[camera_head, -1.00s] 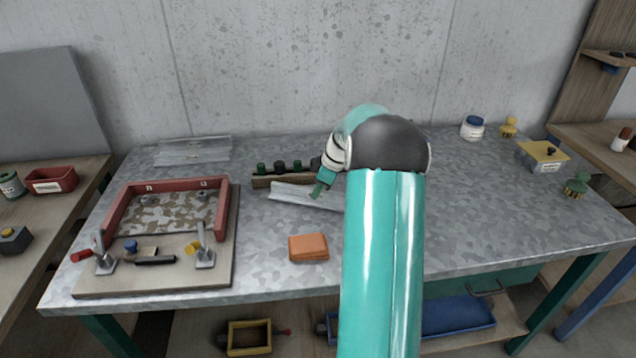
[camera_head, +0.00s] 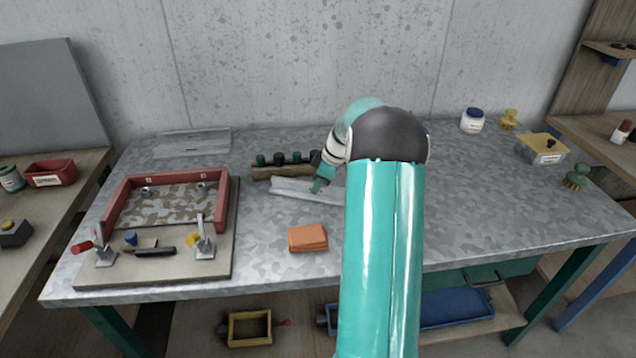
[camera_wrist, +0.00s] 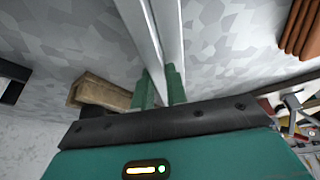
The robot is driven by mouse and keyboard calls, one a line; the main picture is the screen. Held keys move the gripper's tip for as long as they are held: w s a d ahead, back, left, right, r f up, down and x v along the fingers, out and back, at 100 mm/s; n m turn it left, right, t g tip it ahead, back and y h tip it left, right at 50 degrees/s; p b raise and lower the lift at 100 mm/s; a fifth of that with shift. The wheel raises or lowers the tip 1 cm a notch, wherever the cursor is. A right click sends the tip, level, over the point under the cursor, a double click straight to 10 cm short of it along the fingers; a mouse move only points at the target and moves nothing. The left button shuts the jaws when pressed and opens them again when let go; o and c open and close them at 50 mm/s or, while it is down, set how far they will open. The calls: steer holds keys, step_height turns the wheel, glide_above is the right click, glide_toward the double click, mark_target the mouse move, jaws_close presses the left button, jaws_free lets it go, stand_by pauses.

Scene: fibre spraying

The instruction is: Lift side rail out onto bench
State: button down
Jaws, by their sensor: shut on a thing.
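A long pale metal side rail (camera_head: 290,188) is on or just above the bench (camera_head: 270,222), right of the red-framed mould; its right end is hidden behind my arm. My gripper (camera_head: 318,187) is at the rail. In the wrist view, the green fingers of my gripper (camera_wrist: 158,88) are shut on the rail (camera_wrist: 150,35), one on each side. The red frame (camera_head: 165,175) sits on a wooden board (camera_head: 160,270) at the left and has no rail along its front side. I cannot tell whether the rail touches the bench.
A wooden rack (camera_head: 262,173) with dark-capped bottles stands just behind the rail. Orange folded cloths (camera_head: 308,238) lie in front of it. Clear sheets (camera_head: 192,143) lie at the back left. Toggle clamps (camera_head: 205,240) stand on the board. The bench's right half is largely clear.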

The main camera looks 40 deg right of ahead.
steer(key=shift+f, duration=0.1)
steer(key=c, duration=1.3)
jaws_free()
steer(key=shift+f, duration=0.1)
steer(key=v, duration=1.4)
steer(key=shift+s, duration=0.1)
